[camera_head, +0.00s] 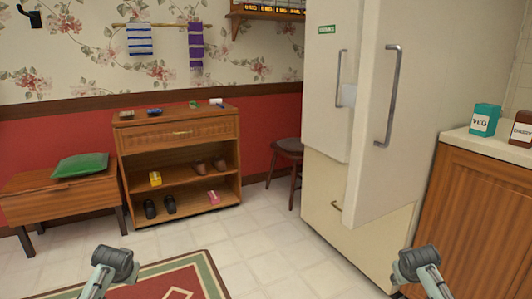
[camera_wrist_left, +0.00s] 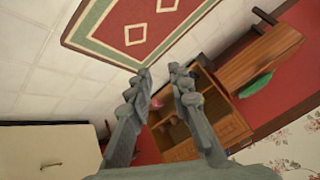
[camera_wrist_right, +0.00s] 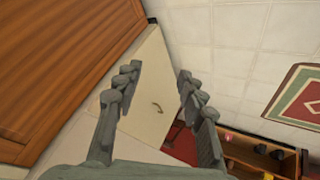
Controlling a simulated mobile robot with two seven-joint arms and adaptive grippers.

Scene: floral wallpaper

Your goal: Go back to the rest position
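My left gripper (camera_wrist_left: 160,70) is open and empty in the left wrist view, with a fairly narrow gap between its fingers. My right gripper (camera_wrist_right: 158,72) is open and empty in the right wrist view, with a wider gap. Neither touches anything that I can see.
A cream fridge (camera_head: 325,110) stands at centre right; its door (camera_head: 410,140) appears to be ajar. A wooden counter (camera_head: 475,205) is at the right. A shoe cabinet (camera_head: 180,131) and a bench (camera_head: 75,195) line the wall. A rug (camera_head: 205,269) lies on otherwise open floor.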

